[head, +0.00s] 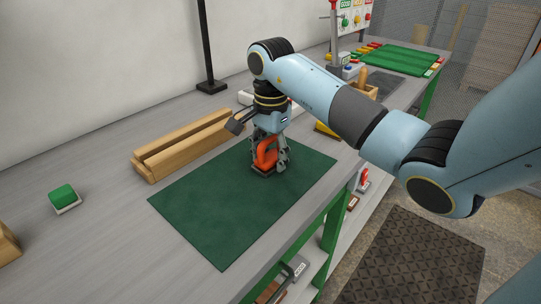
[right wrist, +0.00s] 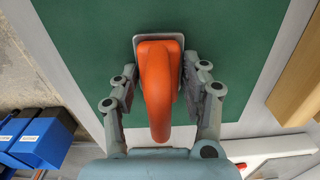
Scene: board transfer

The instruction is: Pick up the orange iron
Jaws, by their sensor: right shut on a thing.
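The orange iron (head: 266,152) stands on the green mat (head: 215,215), near the mat's far right part in the head view. It has an orange handle and a grey base plate. My right gripper (head: 270,158) points down over it, with its fingers on either side of the iron. In the right wrist view the iron (right wrist: 158,85) lies between the two fingers of the gripper (right wrist: 157,95), which is shut on it. The base looks to be on or just above the mat; I cannot tell which. My left gripper is not in view.
Wooden beams (head: 185,143) lie behind the mat. A green block on a white base (head: 64,197) sits at the left. A black post (head: 207,50) stands at the back. Blue bins (right wrist: 42,138) show in the right wrist view. Most of the mat is clear.

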